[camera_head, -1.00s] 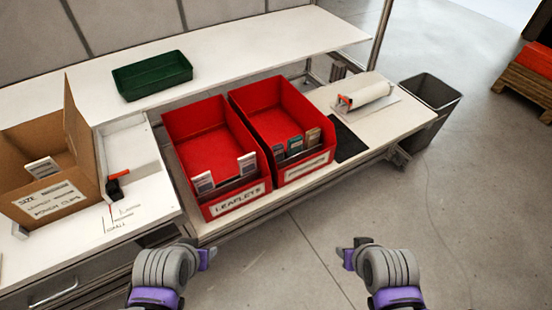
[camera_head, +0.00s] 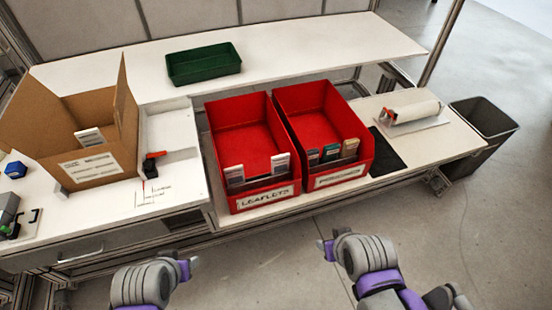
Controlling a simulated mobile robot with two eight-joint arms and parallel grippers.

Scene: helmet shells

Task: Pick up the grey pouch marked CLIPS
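The bin's front label is also unreadable. My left gripper (camera_head: 190,268) is in front of the bench, below the left bin and apart from everything. My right gripper (camera_head: 327,247) is in front of the bench below the right bin, touching nothing. I cannot tell whether either one is open.
The left red bin (camera_head: 243,128), labelled LEAFLETS, holds pale packets (camera_head: 281,163). An open cardboard box (camera_head: 98,172) stands left, with a blue item (camera_head: 15,170) beyond it. A green tray (camera_head: 204,65) sits on the upper shelf. A roll (camera_head: 412,112) and grey waste bin (camera_head: 482,133) are right.

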